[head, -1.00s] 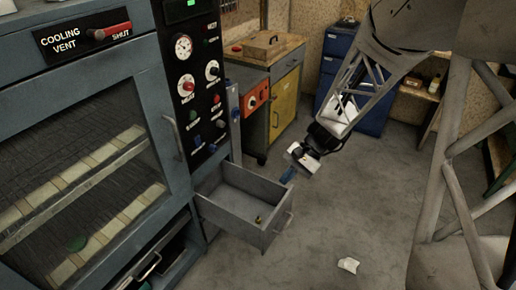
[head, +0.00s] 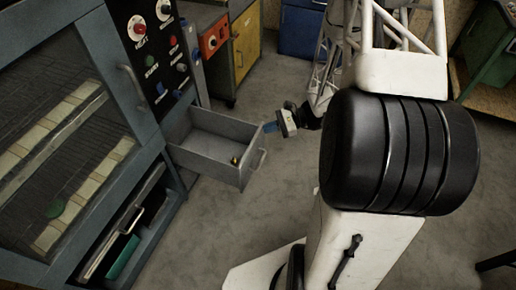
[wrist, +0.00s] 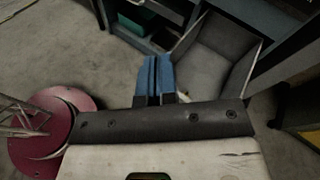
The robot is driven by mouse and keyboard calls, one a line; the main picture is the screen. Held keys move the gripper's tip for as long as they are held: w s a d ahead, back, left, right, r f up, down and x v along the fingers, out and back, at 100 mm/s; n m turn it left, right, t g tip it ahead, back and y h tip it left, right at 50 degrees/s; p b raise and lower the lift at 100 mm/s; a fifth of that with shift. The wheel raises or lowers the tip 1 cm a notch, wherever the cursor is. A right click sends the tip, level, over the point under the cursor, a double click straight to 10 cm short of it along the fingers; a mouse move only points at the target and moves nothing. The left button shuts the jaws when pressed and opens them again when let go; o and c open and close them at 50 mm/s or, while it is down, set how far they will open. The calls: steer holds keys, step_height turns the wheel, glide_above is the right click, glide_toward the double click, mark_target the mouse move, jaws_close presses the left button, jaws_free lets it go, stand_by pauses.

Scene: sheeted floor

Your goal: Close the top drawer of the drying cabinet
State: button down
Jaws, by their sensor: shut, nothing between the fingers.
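The grey drawer (head: 205,150) stands pulled well out of the cabinet (head: 125,130), below its control panel. Its handle (head: 258,160) is on the front face, and a small yellowish thing (head: 236,160) lies inside. My gripper (head: 270,127) is at the far front corner of the drawer, with its blue fingers pointing toward it. I cannot tell whether they touch the drawer. In the wrist view the blue fingers (wrist: 154,75) are together with nothing between them, and the open drawer (wrist: 205,68) lies just ahead to the right.
A lower compartment (head: 125,235) of the cabinet, left of the drawer, holds a green item (head: 122,258). A yellow-doored cabinet (head: 246,40) and a blue cabinet (head: 300,27) stand behind. The floor (head: 225,215) in front of the drawer is clear.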

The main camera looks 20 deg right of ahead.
steer(key=d+f+m+t, duration=0.5)
steer(key=f, duration=0.5)
steer(key=m+t+h, duration=0.2)
steer(key=m+t, duration=0.3)
glide_toward(253, 146)
steer(key=v, duration=0.6)
steer(key=shift+s+d+r, duration=0.15)
steer(key=shift+d+r, duration=0.05)
steer(key=shift+r, duration=0.05)
steer(key=shift+a, duration=0.1)
steer(key=shift+f+x, duration=0.15)
steer(key=shift+x, duration=3.3)
steer(key=shift+f+x, duration=0.15)
steer(key=shift+x, duration=3.3)
